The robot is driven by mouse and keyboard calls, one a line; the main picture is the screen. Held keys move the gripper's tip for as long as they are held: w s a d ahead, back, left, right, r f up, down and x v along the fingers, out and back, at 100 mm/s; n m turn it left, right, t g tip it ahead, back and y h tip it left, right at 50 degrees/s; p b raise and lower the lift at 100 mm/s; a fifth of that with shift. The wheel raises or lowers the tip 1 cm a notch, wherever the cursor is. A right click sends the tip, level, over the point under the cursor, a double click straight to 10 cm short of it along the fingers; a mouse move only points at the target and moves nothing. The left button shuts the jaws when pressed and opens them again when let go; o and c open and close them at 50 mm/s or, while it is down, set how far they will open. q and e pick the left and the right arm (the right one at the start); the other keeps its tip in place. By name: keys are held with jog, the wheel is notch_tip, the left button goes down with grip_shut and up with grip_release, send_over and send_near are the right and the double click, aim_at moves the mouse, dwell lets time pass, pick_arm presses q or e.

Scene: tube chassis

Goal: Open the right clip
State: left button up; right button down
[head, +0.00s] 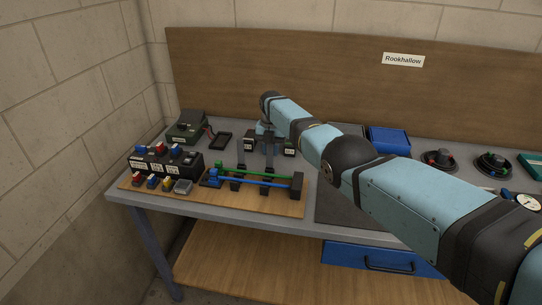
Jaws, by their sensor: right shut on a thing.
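The tube chassis (262,200) sits on a wooden board on the workbench. A green tube (248,171) and a blue tube (255,182) run along it, with a dark block at the right end and blue fittings at the left. Dark clips cross the tubes; the left clip (237,183) shows, and the right clip (266,181) stands below my right gripper. My right gripper (269,162) points down, shut on the right clip; its fingertips are small and the exact contact is hard to see. My left gripper is out of view.
Black boxes with red and blue parts (165,163) and several small colored pieces lie left of the chassis. My right arm covers the bench's right middle.

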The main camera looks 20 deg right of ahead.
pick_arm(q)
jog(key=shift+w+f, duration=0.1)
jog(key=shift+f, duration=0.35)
pick_arm(e)
jog(key=c, duration=0.9)
grip_release()
jog(key=shift+w, duration=0.1)
jog(key=shift+r, duration=0.45)
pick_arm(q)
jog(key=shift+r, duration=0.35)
pick_arm(e)
jog(key=r, duration=0.8)
jog(key=w+r, duration=0.1)
jog(key=r, duration=0.3)
jog(key=shift+w+d+r, duration=0.1)
jog(key=shift+d+r, duration=0.25)
jog(key=shift+d, duration=0.05)
jog(key=shift+f, duration=0.1)
